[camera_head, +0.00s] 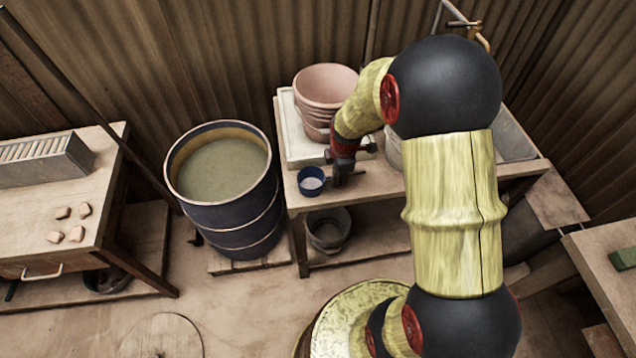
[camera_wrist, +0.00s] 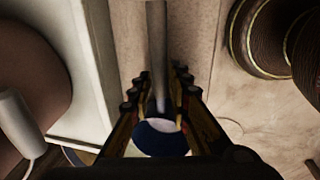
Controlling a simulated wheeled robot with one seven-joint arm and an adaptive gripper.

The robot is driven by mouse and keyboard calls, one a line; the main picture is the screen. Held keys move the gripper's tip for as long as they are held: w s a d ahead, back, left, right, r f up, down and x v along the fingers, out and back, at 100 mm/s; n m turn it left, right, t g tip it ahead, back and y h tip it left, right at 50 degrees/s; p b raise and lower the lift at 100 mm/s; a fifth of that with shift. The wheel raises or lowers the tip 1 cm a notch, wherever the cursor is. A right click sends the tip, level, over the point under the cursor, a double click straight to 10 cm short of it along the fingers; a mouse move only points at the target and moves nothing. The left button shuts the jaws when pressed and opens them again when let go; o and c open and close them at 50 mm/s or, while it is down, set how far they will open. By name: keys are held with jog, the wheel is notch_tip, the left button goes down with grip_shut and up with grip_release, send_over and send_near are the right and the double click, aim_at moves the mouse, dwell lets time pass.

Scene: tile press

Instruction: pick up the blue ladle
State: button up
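The blue ladle (camera_head: 312,181) is on the wooden bench, near its left front edge. Its round bowl is dark blue with a pale inside. In the wrist view the ladle's grey handle (camera_wrist: 157,50) runs up the middle, and its blue bowl (camera_wrist: 160,143) shows low between the fingers. My gripper (camera_head: 343,172) is just right of the bowl, low over the bench. In the wrist view my gripper (camera_wrist: 157,80) is open, with one finger on each side of the handle and gaps visible. Whether a finger touches it I cannot tell.
Stacked terracotta pots (camera_head: 325,85) stand on a white slab (camera_head: 291,125) behind the ladle. A blue barrel (camera_head: 230,228) of murky liquid stands left of the bench. A grey bucket (camera_head: 328,232) sits on the lower shelf. A pale container (camera_head: 394,150) is right of my gripper.

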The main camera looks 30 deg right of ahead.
grip_shut()
dwell(0.6)
jog(key=shift+r+p, duration=0.3)
jog(key=shift+r, duration=0.1)
jog(key=r, duration=0.1)
jog(key=r+p, duration=0.2)
jog(key=shift+s+a+r, duration=0.1)
jog(key=shift+s+r, duration=0.15)
jog(key=s+a+r+p, duration=0.4)
jog(key=s+a+r, duration=0.2)
jog(key=s, duration=0.6)
notch_tip(320, 180, up, 3)
jog(key=shift+f+p, duration=0.15)
jog(key=shift+p, duration=0.2)
